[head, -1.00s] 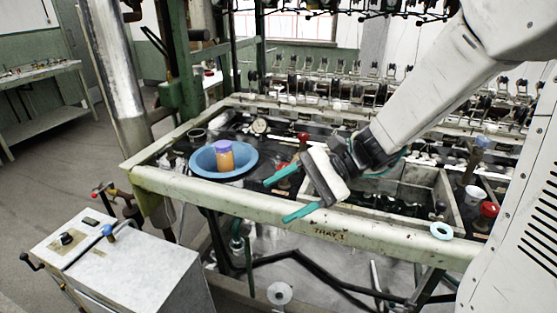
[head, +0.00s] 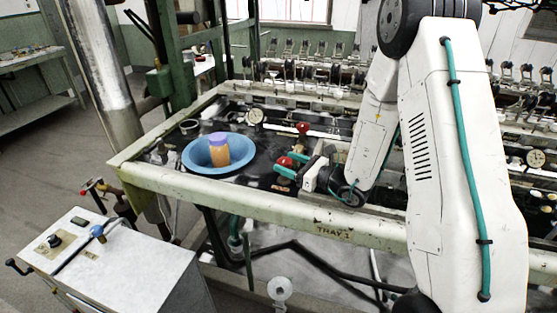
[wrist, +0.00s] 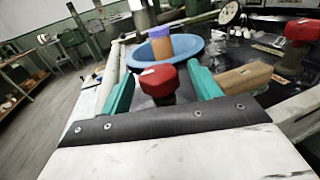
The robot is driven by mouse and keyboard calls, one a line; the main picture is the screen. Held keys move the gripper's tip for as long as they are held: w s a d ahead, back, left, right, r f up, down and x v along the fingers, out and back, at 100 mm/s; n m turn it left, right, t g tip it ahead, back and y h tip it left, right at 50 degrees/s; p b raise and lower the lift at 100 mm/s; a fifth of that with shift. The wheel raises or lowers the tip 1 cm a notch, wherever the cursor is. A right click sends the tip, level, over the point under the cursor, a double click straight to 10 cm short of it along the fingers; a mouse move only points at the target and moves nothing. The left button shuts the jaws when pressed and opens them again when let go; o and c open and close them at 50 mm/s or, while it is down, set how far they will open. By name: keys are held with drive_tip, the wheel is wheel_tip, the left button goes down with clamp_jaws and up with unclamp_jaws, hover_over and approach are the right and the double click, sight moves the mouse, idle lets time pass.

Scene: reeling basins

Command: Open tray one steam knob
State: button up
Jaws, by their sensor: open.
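A red knob (head: 285,162) with a small white mark stands in the dark tray bed behind the front rail marked TRAY 1 (head: 333,232). In the wrist view this knob (wrist: 158,80) shows upright between the two teal fingers. My gripper (head: 290,166) is open around it, one finger on each side. In the wrist view my gripper (wrist: 163,92) shows gaps at the knob's sides, though whether a finger touches it is hard to tell. The knob's lower part is partly hidden by my gripper. A second red knob (head: 303,128) stands farther back; it also shows in the wrist view (wrist: 302,30).
A blue basin (head: 190,158) holding an orange and purple jar (head: 219,150) sits left of my gripper. A brown wooden block (wrist: 246,78) lies close right of the fingers. A gauge (head: 255,116) stands behind. A white control cabinet (head: 125,262) stands at front left.

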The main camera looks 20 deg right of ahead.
sight(280, 158)
drive_tip(key=shift+x, duration=1.8)
drive_tip(key=shift+c, duration=0.3)
drive_tip(key=c, duration=0.9)
